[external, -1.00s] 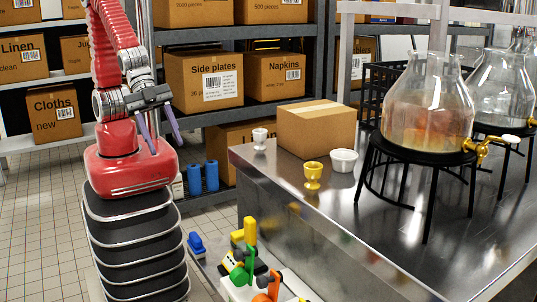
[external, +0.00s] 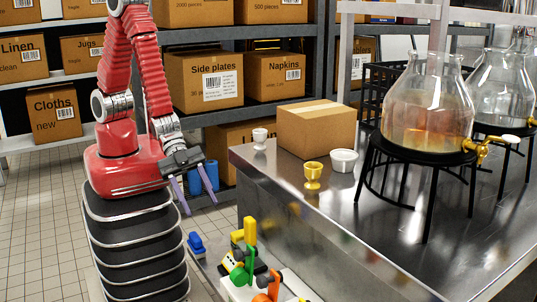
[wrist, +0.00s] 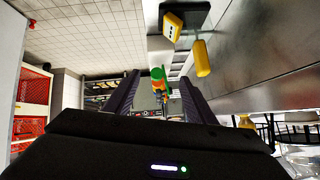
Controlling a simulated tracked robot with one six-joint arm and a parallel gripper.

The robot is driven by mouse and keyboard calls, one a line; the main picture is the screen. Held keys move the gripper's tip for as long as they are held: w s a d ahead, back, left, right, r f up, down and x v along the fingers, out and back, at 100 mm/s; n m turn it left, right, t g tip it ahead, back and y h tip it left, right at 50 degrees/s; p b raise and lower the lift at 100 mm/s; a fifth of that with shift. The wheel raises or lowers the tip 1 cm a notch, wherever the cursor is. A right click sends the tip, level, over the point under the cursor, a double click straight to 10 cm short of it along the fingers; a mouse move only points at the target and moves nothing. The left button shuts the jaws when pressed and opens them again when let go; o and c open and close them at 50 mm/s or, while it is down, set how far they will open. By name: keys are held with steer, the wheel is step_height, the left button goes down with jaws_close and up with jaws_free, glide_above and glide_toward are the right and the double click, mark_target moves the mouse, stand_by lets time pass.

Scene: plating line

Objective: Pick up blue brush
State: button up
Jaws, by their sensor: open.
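A small blue object (external: 196,243), which may be the blue brush, lies low at the left end of a group of coloured things beside the steel counter. Its shape is too small to be sure. My gripper (external: 200,202) hangs above it, pointing down, with its purple fingers apart and nothing between them. In the wrist view my gripper (wrist: 160,95) is also open. A green and orange item (wrist: 158,78) shows beyond and between the fingers there. I cannot make out the blue object in the wrist view.
Green, yellow and orange items (external: 239,275) crowd the low surface right of the blue object. The steel counter (external: 330,215) rises beside them, carrying a yellow cup (external: 313,175), a white bowl (external: 343,160) and a cardboard box (external: 315,130). Blue cylinders (external: 211,174) stand behind my gripper.

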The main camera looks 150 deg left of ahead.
steer(key=t, duration=0.2)
glide_above(196, 246)
steer(key=a, duration=0.2)
steer(key=shift+h, duration=0.4)
steer(key=f, duration=1)
steer(key=shift+s+f, duration=0.15)
steer(key=shift+s, duration=0.25)
steer(key=s+f, duration=0.2)
steer(key=s+f+n+t, duration=0.1)
steer(key=s, duration=0.1)
steer(key=s+f+t, duration=0.1)
steer(key=f, duration=0.1)
steer(key=shift+s+d+f+n, duration=0.3)
steer(key=shift+s+d+f, duration=0.05)
steer(key=shift+s+d, duration=0.05)
steer(key=shift+s+f, duration=0.2)
steer(key=shift+s, duration=0.4)
steer(key=shift+x, duration=2.5)
steer(key=c, duration=1.2)
steer(key=shift+r, duration=0.15)
